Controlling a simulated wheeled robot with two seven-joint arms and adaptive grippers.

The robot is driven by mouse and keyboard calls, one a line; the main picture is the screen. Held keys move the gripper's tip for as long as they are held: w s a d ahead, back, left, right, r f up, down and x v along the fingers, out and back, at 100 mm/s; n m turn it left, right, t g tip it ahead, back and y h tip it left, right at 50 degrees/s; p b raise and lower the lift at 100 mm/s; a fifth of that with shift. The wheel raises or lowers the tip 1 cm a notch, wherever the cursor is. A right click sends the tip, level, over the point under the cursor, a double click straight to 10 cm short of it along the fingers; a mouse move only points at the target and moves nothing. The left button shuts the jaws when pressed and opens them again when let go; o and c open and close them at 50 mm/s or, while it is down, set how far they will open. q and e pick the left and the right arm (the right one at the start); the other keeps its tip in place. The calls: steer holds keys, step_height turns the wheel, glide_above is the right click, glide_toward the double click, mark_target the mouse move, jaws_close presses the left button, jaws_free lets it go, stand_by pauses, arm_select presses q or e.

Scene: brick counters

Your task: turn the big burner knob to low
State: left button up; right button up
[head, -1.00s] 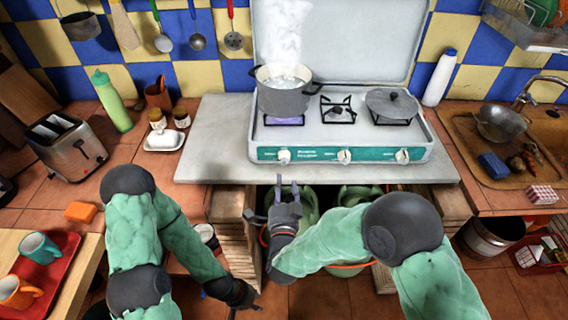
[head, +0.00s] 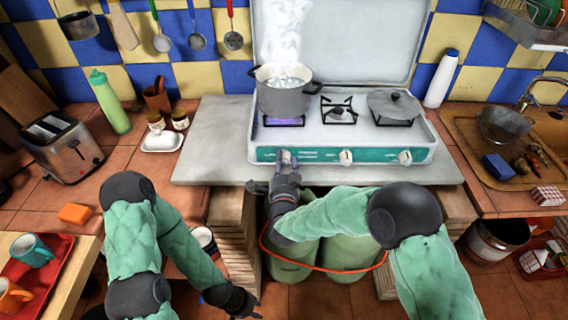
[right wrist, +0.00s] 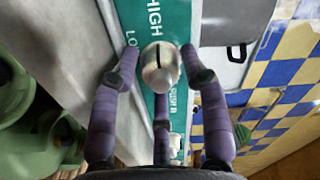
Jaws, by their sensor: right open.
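The silver left knob (head: 284,157) is on the stove's green front panel, below the steaming pot (head: 285,98). In the right wrist view the knob (right wrist: 160,67) has a dark line across its face, near the words HIGH and a partly hidden LO. My right gripper (head: 276,171) is at this knob in the head view. Its fingers are open around the knob in the right wrist view, with gaps at the sides; contact is unclear. My left gripper (head: 238,302) hangs low in front of the counter, away from the stove; its fingers are too small to read.
Two more knobs, the middle knob (head: 345,157) and right knob (head: 405,157), sit on the same panel. A purple-blue flame (head: 284,122) shows under the pot. A lidded pan (head: 393,104) stands at right. Green gas cylinders (head: 335,250) with an orange hose stand below the counter.

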steer(key=c, duration=0.9)
steer(key=shift+o, duration=0.2)
steer(key=shift+n, duration=0.3)
steer(key=n, duration=0.2)
steer(key=shift+n, duration=0.4)
steer(key=n+p, duration=0.1)
steer(key=n, duration=0.2)
steer(key=shift+n, duration=0.4)
steer(key=n+p, duration=0.1)
steer(key=n, duration=0.3)
steer(key=shift+f+n+p, duration=0.1)
steer(key=shift+n+p, duration=0.45)
steer(key=shift+n, duration=0.75)
steer(key=shift+s, duration=0.1)
